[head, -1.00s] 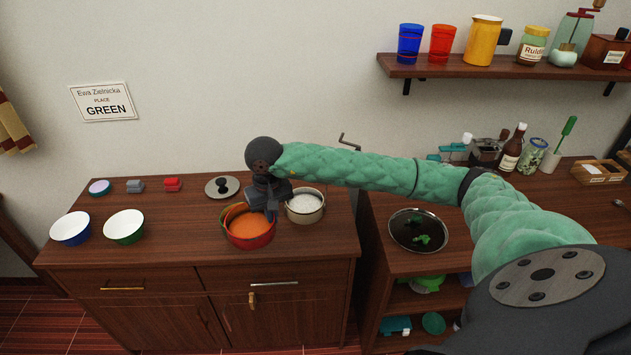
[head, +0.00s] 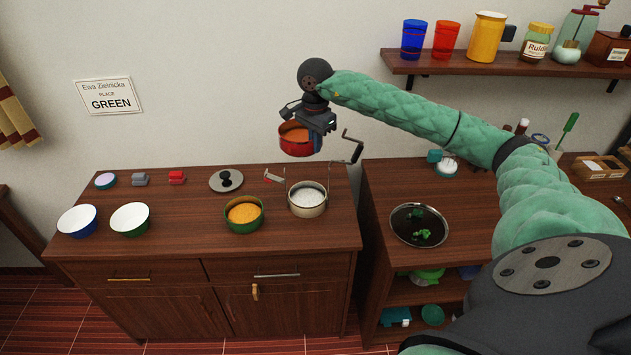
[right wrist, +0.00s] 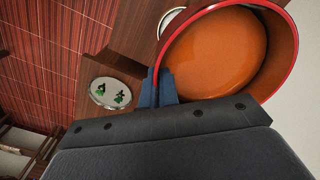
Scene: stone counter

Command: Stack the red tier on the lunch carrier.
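My right gripper (head: 317,128) is shut on the rim of the red tier (head: 297,143), a red bowl with an orange inside, and holds it well above the counter. In the right wrist view, the fingers (right wrist: 163,88) pinch the left rim of the red tier (right wrist: 222,50). Below and slightly right stands the cream lunch carrier base (head: 307,207) with white contents and thin upright wires at its sides. A green tier (head: 243,228) with yellow-orange contents sits on the counter left of the carrier. My left gripper is not in view.
A lid with a black knob (head: 226,181) lies behind the green tier. A dark crank (head: 352,148) is right of my gripper. The counter's front middle is clear.

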